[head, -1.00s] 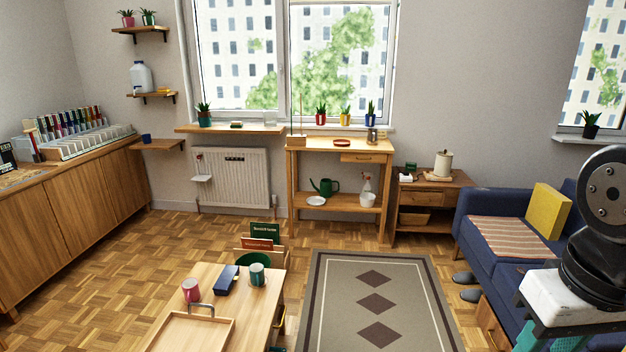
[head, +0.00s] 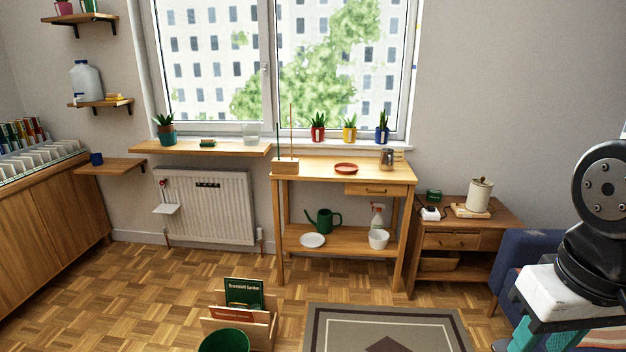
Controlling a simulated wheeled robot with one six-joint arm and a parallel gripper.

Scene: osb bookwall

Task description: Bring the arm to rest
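Part of my own arm (head: 596,225) shows at the right edge of the head view, a black rounded joint above a white block on my body. The rest of the arm is out of the frame. My gripper is not in view, so its fingers and anything in them cannot be seen.
A wooden workbench (head: 340,174) stands under the window, with a small cabinet (head: 462,224) to its right. A book holder (head: 240,325) and a green bin (head: 224,341) stand on the floor in front. Parquet is clear before the radiator (head: 206,206). A blue sofa (head: 517,258) is at right.

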